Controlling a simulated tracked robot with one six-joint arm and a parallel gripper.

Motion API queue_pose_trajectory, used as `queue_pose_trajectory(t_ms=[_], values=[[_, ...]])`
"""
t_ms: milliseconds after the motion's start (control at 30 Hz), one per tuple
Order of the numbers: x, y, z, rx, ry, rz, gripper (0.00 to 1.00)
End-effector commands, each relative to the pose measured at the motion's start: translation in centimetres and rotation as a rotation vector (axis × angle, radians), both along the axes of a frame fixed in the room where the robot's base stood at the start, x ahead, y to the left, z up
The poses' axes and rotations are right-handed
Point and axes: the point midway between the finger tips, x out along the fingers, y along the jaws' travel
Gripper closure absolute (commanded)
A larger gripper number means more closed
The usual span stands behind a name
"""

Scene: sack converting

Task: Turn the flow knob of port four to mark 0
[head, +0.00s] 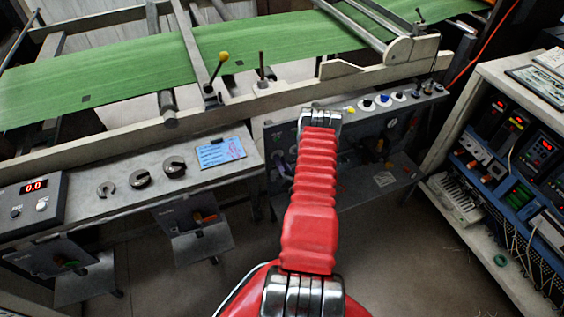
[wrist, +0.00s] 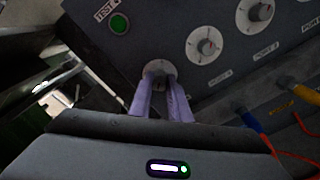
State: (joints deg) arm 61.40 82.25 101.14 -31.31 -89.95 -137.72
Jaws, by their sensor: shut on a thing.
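My gripper's two pale purple fingers (wrist: 160,100) are closed around a small round knob with a pale dial (wrist: 159,69) on the dark panel (wrist: 130,45) in the wrist view. The fingers cover part of this knob, so its pointer and mark are hard to read. Similar knobs (wrist: 205,46) and (wrist: 256,14) sit in a row up to the right. The label (wrist: 220,78) below the first of these seems to read port 4, but it is small.
A green button (wrist: 119,24) labelled TEST is above left of the held knob. Blue (wrist: 247,118) and yellow (wrist: 290,83) connectors with cables lie below right. In the head view, a console (head: 130,185) stands left, a shelf of instruments (head: 520,150) right, and green sheet (head: 110,80) runs behind.

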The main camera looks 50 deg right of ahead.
Motion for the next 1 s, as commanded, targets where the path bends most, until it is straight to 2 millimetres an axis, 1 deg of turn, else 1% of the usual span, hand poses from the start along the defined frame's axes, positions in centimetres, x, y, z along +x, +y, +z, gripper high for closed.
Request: queue_pose_trajectory(t_ms=[33, 333, 833, 867, 1000], values=[[-0.32, 0.03, -0.56, -0.019, 0.029, -0.007, 1.0], [-0.32, 0.04, -0.57, -0.135, 0.097, -0.007, 1.0], [-0.36, -0.03, -0.56, -0.158, 0.111, -0.009, 1.0], [-0.37, -0.03, -0.56, -0.158, 0.112, -0.01, 0.82], [-0.3, -0.01, -0.48, -0.159, 0.11, -0.007, 0.72]])
